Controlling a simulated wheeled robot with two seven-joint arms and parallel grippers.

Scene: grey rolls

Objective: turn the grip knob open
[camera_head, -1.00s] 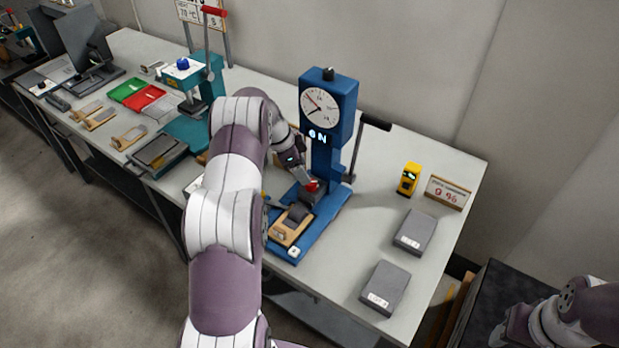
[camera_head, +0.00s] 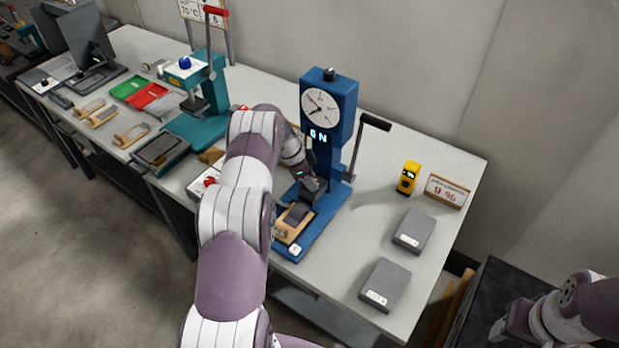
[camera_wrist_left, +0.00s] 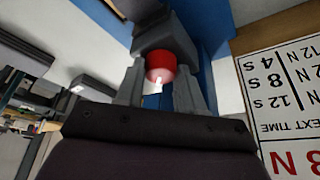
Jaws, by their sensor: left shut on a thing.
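The red grip knob (camera_wrist_left: 161,64) shows in the left wrist view, between the two grey fingers of my left gripper (camera_wrist_left: 161,88). The fingers are shut on it. The gripper hides the knob there. A wooden piece with a dark grey pad (camera_head: 295,217) lies on the tester's base in front of the gripper. My right gripper (camera_head: 512,326) is low at the right edge, its fingers unclear.
A black-handled lever (camera_head: 373,123) stands right of the tester. A teal press (camera_head: 205,115) stands left. A printed card (camera_wrist_left: 290,100) fills the wrist view's right side.

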